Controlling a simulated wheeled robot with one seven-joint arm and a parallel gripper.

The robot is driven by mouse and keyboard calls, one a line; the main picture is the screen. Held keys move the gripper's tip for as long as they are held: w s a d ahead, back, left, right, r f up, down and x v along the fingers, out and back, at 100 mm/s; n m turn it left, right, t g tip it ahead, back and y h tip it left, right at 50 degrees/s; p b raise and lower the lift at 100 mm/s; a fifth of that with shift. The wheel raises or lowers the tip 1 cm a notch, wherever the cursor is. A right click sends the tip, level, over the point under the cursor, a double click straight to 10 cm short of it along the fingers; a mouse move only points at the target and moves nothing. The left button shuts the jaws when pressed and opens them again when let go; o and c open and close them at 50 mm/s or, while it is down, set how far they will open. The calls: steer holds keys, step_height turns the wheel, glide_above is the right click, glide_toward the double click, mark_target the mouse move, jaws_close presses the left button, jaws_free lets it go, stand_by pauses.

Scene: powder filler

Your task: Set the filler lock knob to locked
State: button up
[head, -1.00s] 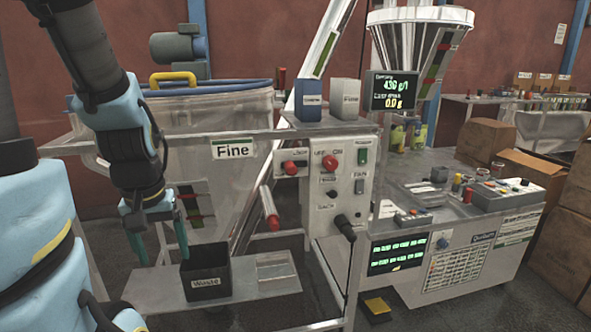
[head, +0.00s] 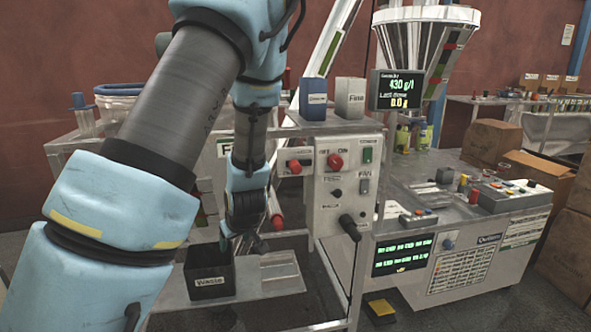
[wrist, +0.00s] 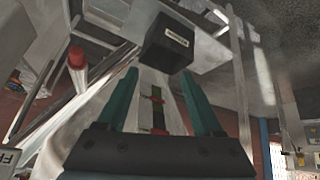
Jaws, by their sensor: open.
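The grey control panel (head: 347,190) stands on the filler frame. A red knob (head: 295,167) sits at its upper left and a round red knob (head: 335,161) at its upper middle. The small labels are too blurred to tell which is the lock knob, or its setting. A red-ended handle (head: 277,222) sticks out lower left of the panel; it also shows in the wrist view (wrist: 77,58). My gripper (head: 243,243) is left of the panel, below knob height, apart from the knobs. In the wrist view my gripper (wrist: 160,95) is open and empty.
The black waste bin (head: 209,276) stands on a shelf just below my gripper. A black handle (head: 349,226) with a cable juts from the panel's lower front. Two boxes stand above the panel, blue (head: 314,98) and grey (head: 350,97). A display (head: 396,90) is beside them.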

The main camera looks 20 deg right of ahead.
steer(key=w+d+f+t+y, duration=0.1)
steer(key=w+d+t, duration=0.1)
steer(key=d+t, duration=0.15)
steer(key=t+h, duration=0.2)
steer(key=t, duration=1)
glide_toward(298, 171)
steer(key=w+r, duration=0.1)
steer(key=p+x, duration=0.2)
steer(key=x, duration=0.8)
steer(key=shift+w+a+f+p, duration=0.1)
steer(key=shift+w+f+p, duration=0.1)
steer(key=shift+p, duration=0.2)
jaws_close()
